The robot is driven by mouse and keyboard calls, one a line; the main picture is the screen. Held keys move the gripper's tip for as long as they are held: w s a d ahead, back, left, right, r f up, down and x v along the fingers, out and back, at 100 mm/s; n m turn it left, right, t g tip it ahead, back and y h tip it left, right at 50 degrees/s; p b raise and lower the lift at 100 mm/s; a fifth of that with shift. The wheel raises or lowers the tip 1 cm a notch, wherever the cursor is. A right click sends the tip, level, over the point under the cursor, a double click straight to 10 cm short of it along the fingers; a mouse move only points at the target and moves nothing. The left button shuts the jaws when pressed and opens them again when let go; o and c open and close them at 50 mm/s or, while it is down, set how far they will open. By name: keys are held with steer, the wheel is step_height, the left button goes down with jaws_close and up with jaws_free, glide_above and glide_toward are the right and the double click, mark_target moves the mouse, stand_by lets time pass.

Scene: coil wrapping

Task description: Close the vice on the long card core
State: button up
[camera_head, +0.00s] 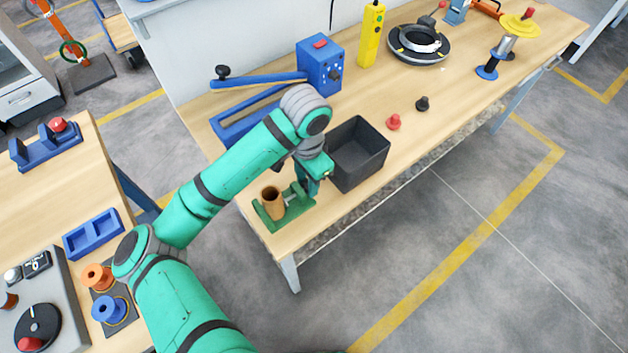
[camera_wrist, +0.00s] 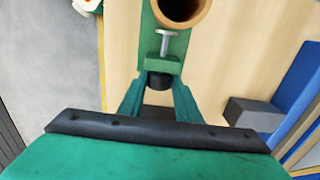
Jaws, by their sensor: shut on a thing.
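The long card core (camera_head: 271,203) is a brown hollow tube standing upright in the green vice (camera_head: 270,222) at the near end of the bench. In the wrist view the core (camera_wrist: 181,10) shows its open top at the upper edge, partly cut off. The vice's silver screw (camera_wrist: 164,44) points at the core. I cannot tell whether its pad touches the core. The screw passes through a green end block (camera_wrist: 160,65) to a dark knob (camera_wrist: 159,81). My gripper (camera_wrist: 158,88) is shut on this knob, one finger on each side; it also shows in the head view (camera_head: 302,187).
A black open bin (camera_head: 358,153) stands right beside my gripper. A blue lever tool (camera_head: 320,66) stands behind my arm. Red (camera_head: 394,122) and black (camera_head: 422,104) small pieces lie right of the bin. The bench's front edge is close to the vice.

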steer(key=shift+w+a+g+h, duration=0.2)
steer(key=shift+w+g+h, duration=0.1)
steer(key=shift+w+a+g+h, duration=0.1)
steer(key=shift+w+g+h, duration=0.05)
steer(key=shift+g+h, duration=0.45)
steer(key=shift+w+a+g+h, duration=0.1)
steer(key=shift+g+h, duration=0.3)
steer(key=shift+g, duration=0.4)
steer(key=o, duration=0.6)
steer(key=shift+f, duration=0.1)
steer(key=shift+d, duration=0.1)
steer(key=shift+s, duration=0.15)
steer(key=shift+s+d+t+y, duration=0.1)
steer(key=shift+t+y, duration=0.3)
steer(key=shift+t, duration=0.1)
steer(key=shift+s+d+t+y, duration=0.15)
steer(key=shift+t+y, duration=0.55)
steer(key=shift+t, duration=0.3)
